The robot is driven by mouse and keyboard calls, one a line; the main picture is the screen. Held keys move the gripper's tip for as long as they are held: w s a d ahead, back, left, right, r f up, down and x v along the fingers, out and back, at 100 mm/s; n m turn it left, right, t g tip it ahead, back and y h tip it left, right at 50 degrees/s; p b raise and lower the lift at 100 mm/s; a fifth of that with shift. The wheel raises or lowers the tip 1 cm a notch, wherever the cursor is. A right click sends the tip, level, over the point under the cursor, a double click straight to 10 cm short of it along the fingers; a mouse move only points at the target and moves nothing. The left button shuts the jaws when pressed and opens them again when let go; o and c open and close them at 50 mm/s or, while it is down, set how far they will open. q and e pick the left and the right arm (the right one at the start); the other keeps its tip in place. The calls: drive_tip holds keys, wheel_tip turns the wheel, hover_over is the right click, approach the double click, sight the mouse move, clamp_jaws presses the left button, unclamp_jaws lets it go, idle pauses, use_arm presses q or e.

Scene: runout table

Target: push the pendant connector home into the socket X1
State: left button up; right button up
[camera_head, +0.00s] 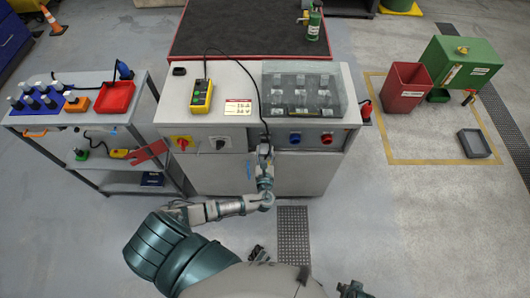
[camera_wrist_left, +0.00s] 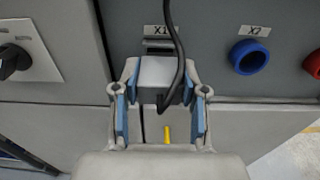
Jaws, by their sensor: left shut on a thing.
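My left gripper (camera_head: 264,152) is at the front panel of the grey cabinet. In the left wrist view its blue-padded fingers (camera_wrist_left: 160,112) are shut on the pendant connector (camera_wrist_left: 158,72), a pale block with a black cable. The connector is just below the X1 label (camera_wrist_left: 158,31), in front of the panel. The socket X1 is mostly hidden behind it, so I cannot tell how far in the connector sits. The cable (camera_wrist_left: 173,40) runs up across the label; in the head view it leads to the yellow pendant (camera_head: 201,95) on the cabinet top.
A black rotary switch (camera_wrist_left: 12,62) is on the left. A clear cover (camera_head: 302,92) stands on the cabinet top. A side cart (camera_head: 60,117) stands left.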

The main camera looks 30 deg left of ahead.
use_arm(q)
drive_tip(key=shift+x, duration=1.1)
drive_tip(key=o, duration=1.4)
drive_tip(key=shift+c, duration=0.2)
drive_tip(key=v, duration=1.1)
drive_tip(key=shift+s+d, duration=0.3)
drive_tip(key=shift+s, duration=0.05)
drive_tip(key=shift+f, duration=0.1)
